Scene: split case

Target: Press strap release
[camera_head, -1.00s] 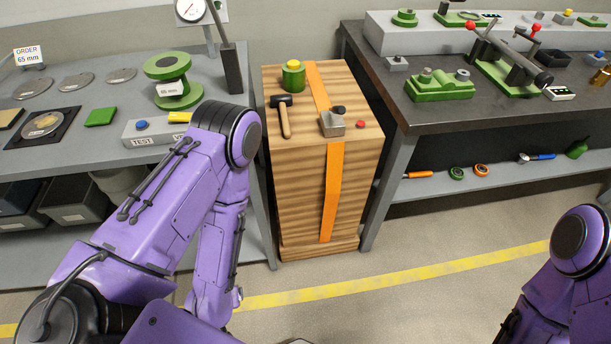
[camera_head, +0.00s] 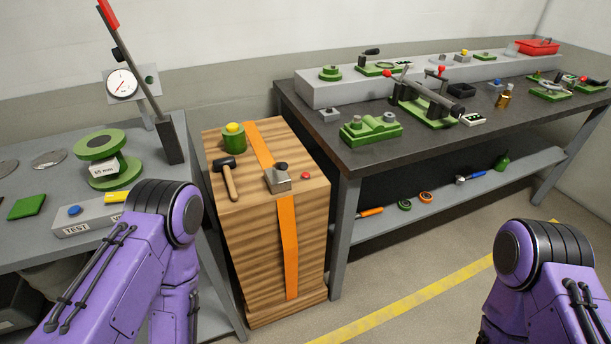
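An orange strap (camera_head: 288,246) runs over the top and down the front of a wooden case (camera_head: 256,258) standing between two benches. A grey metal buckle block (camera_head: 278,180) with a dark knob (camera_head: 282,166) sits on the strap on the case top. A small red button (camera_head: 304,175) is just right of the block. My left arm comes in at the lower left and my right arm at the lower right. Neither gripper shows in the picture.
A hammer (camera_head: 228,178) and a green cylinder with a yellow top (camera_head: 234,139) are on the case. The left bench (camera_head: 60,260) carries a dial gauge (camera_head: 122,84) and a green spool (camera_head: 101,158). The right bench (camera_head: 360,160) holds several green fixtures. Floor in front is open.

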